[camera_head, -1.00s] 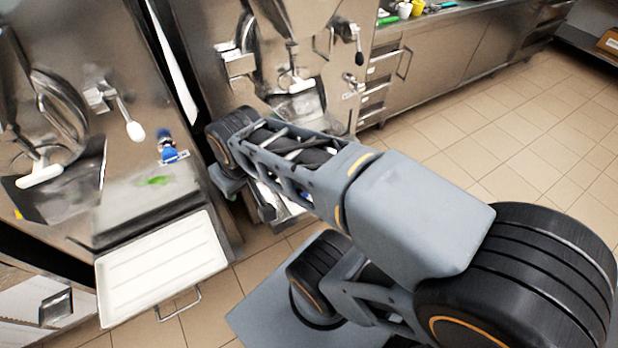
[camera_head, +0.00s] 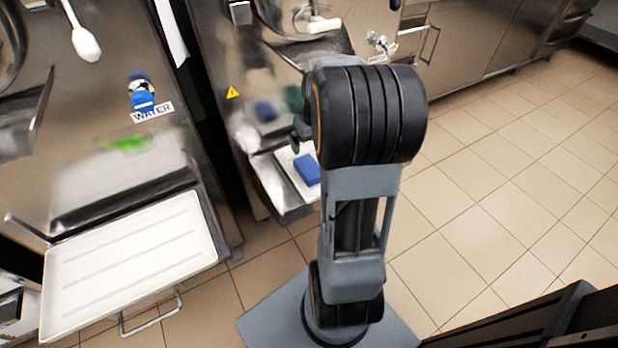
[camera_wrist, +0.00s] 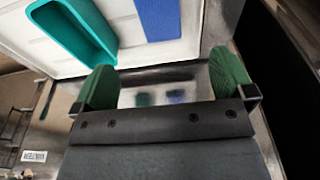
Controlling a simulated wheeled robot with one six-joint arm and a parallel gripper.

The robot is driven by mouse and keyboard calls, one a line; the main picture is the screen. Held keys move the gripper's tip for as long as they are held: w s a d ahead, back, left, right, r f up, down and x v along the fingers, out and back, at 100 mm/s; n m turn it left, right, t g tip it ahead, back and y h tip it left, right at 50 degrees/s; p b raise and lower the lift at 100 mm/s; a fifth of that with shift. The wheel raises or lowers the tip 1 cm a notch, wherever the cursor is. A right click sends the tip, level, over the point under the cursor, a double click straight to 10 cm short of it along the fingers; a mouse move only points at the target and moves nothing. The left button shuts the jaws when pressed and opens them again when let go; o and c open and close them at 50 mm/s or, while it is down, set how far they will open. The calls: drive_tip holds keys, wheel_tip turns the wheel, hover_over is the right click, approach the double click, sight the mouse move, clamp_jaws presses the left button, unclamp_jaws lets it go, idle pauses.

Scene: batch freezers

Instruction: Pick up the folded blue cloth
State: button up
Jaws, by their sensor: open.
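The folded blue cloth (camera_head: 307,170) lies on a white tray (camera_head: 289,164) at the front of the second freezer in the head view. In the wrist view the blue cloth (camera_wrist: 158,18) shows at the top, cut off by the frame edge, on the white tray (camera_wrist: 70,62). My gripper (camera_wrist: 167,84) is open and empty, with its two green finger pads apart. The cloth lies beyond the fingers in that view, not between them. In the head view my arm hides most of the gripper.
A teal open container (camera_wrist: 72,32) sits on the tray left of the cloth. The freezer's metal front (camera_head: 272,80) rises behind the tray. A larger white tray (camera_head: 130,262) with a handle juts out at left. The tiled floor at right is clear.

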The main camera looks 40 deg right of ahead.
drive_tip(key=b, duration=0.2)
hover_over(309, 166)
drive_tip(key=f, duration=0.8)
drive_tip(key=shift+s, duration=0.4)
drive_tip(key=shift+w+f+b, duration=0.15)
drive_tip(key=shift+f+b, duration=0.45)
drive_tip(key=shift+f, duration=0.7)
drive_tip(key=shift+w+f+b, duration=0.1)
drive_tip(key=shift+f+b, duration=0.45)
drive_tip(key=shift+f, duration=0.75)
drive_tip(key=shift+r, duration=0.1)
drive_tip(key=c, duration=1)
drive_tip(key=shift+c, duration=0.2)
